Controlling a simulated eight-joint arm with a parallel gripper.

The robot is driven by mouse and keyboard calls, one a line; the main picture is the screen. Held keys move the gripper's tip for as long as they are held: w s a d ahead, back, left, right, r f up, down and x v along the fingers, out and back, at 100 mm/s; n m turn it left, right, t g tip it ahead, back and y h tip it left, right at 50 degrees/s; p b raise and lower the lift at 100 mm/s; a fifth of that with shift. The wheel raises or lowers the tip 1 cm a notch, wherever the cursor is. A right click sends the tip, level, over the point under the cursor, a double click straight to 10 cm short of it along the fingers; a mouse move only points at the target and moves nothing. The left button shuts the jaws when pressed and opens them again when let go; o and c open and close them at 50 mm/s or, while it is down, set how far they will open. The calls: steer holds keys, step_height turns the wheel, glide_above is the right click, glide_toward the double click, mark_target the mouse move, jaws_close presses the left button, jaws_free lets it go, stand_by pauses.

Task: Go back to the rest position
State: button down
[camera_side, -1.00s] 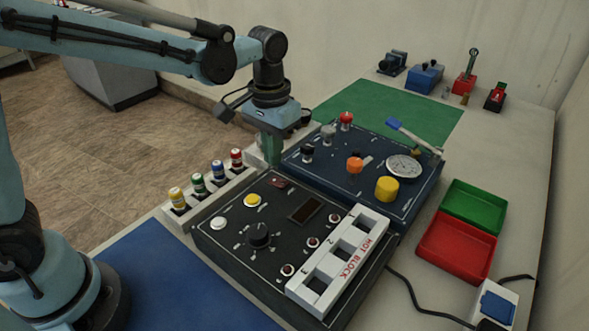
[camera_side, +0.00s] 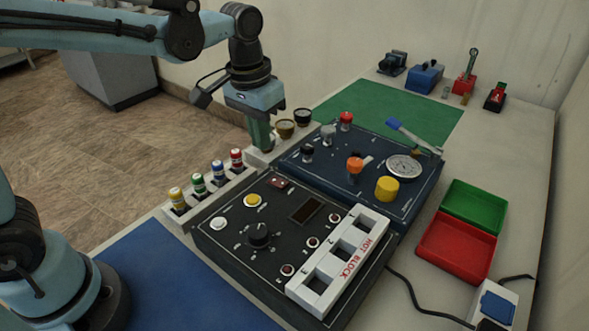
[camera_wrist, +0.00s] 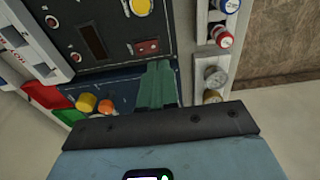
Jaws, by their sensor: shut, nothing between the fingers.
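My gripper (camera_side: 262,140) is shut and empty, its green fingers pointing down. In the wrist view the closed fingers (camera_wrist: 157,88) lie together over the dark blue panel (camera_wrist: 128,82). The side view shows that blue panel (camera_side: 320,178) to the right of the fingers, with its knobs and gauge. Whether the fingertips touch anything I cannot tell.
The white hot block (camera_side: 345,245), red tray (camera_side: 455,248) and green tray (camera_side: 474,207) lie to the right. The green mat (camera_side: 400,108) and blue mat (camera_side: 180,280) have bare room.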

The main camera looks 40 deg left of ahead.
steer(key=s+a+t, duration=0.6)
steer(key=s, duration=0.3)
steer(key=shift+f, duration=0.45)
steer(key=shift+a, duration=0.1)
stand_by(0.4)
